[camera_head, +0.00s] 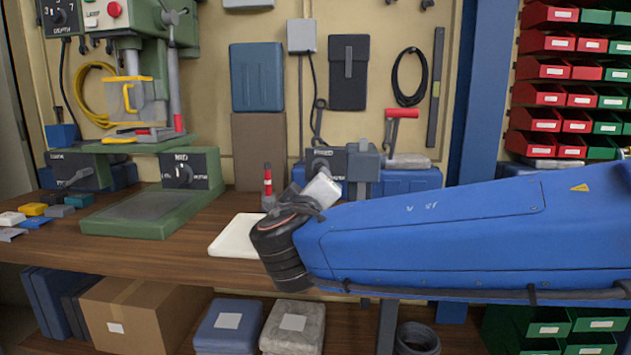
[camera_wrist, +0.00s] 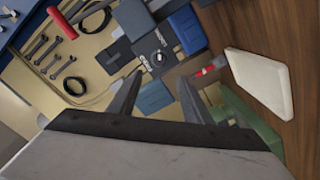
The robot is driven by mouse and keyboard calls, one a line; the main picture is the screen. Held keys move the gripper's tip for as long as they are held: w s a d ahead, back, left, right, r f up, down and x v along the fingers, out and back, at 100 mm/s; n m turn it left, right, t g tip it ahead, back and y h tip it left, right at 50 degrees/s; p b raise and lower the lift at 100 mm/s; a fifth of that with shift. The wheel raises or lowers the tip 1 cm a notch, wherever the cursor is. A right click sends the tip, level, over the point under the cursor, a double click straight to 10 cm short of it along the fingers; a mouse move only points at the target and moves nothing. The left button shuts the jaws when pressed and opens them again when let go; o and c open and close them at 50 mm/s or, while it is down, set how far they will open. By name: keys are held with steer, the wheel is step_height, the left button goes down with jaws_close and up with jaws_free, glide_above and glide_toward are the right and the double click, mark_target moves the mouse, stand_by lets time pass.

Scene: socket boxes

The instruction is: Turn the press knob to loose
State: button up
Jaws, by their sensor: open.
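The press knob (camera_head: 319,165) is on a dark panel with white lettering at the back of the bench, behind my gripper. In the wrist view the knob (camera_wrist: 158,57) shows as a dark dial with a white mark, beyond the fingertips. Its labels are too small to read for sure, so I cannot tell its setting. My gripper (camera_wrist: 160,78) is open, with its two dark fingers apart and nothing gripped. In the head view my gripper (camera_head: 323,188) is in front of the panel and hides its lower part. The fingers look apart from the knob.
A red-handled tool (camera_head: 267,181) stands left of my gripper, near a white board (camera_head: 232,238). A red-headed hammer (camera_head: 400,115) is to the right. A green drill press (camera_head: 150,215) with other knob panels stands left. Blue boxes (camera_head: 410,180) are behind my arm.

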steer(key=shift+s, duration=2.05)
steer(key=s+d+f+m+g+h, duration=0.2)
steer(key=d+f+g, duration=0.2)
steer(key=d+f, duration=0.7)
steer(key=s+d+f+m+g+h, duration=0.25)
steer(key=d+f+g, duration=0.2)
steer(key=d, duration=1.25)
steer(key=s+d+f+m+g+y, duration=0.2)
steer(key=s+f, duration=0.4)
steer(key=s, duration=0.2)
steer(key=s+d+f+m+g+y, duration=0.2)
steer(key=s+d+f+m+y, duration=0.1)
steer(key=s+f, duration=0.4)
steer(key=shift+s+d+g, duration=0.35)
steer(key=shift+s, duration=0.6)
